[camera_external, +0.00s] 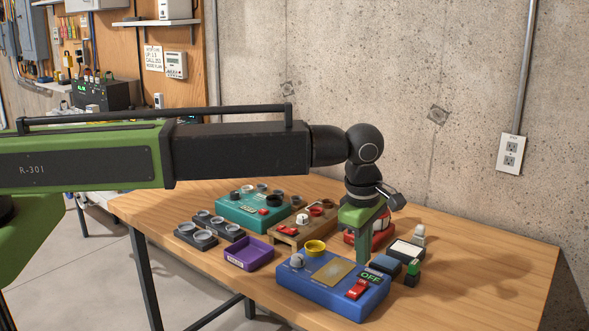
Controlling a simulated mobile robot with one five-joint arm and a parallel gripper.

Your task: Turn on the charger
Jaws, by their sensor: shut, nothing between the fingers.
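A blue box (325,290) lies at the front of the wooden table. It carries a red rocker switch (357,289), a small display (371,275) reading OFF, a yellow ring (316,248), a grey knob (296,260) and a tan plate. No label naming a charger is readable on any box. My gripper (364,259) points down, shut and empty, at the back right of the blue box near the display. I cannot tell whether its tips touch the box.
A teal box (247,213), a wooden box (287,236) with a red switch, a red device (356,236) partly hidden by my gripper, and a purple tray (249,254) stand around. Small blocks sit right of my gripper. The table's (480,270) right side is clear; a concrete wall stands behind.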

